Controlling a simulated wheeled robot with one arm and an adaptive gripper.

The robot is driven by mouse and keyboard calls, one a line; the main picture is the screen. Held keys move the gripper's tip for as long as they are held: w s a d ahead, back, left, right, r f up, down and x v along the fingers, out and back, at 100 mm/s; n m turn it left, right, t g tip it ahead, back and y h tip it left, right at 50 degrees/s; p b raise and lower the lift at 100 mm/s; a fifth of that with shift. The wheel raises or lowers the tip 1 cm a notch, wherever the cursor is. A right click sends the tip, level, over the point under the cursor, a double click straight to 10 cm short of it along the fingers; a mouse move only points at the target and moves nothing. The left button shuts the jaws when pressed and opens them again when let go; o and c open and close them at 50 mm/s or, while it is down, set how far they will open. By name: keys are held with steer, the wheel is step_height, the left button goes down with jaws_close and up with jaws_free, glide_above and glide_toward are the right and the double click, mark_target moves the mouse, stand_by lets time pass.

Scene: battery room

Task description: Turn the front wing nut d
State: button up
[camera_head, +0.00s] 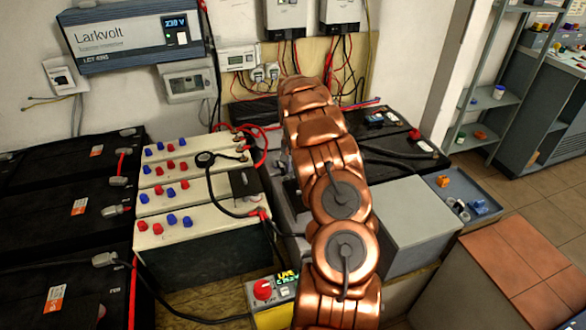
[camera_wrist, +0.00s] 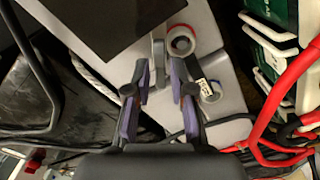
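In the wrist view my gripper (camera_wrist: 164,88) is open, its two dark fingers with purplish pads apart. An upright grey piece (camera_wrist: 158,58) stands just beyond the gap between the fingertips, on a light grey surface (camera_wrist: 215,120). It may be the wing nut, but I cannot tell for sure. A red-and-white ringed post (camera_wrist: 181,41) stands beside it. I see no contact clearly. In the head view my copper arm hides the gripper and the spot it works at.
Cream batteries with red and blue caps (camera_head: 185,205) stand left of my arm, dark batteries (camera_head: 65,215) further left. A grey box (camera_head: 410,222) and a tray of small parts (camera_head: 468,190) are on the right. Red cables (camera_wrist: 275,95) and black cables run close to the gripper.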

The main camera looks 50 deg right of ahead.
steer(key=shift+f, duration=0.6)
steer(key=shift+c, duration=0.4)
jaws_close()
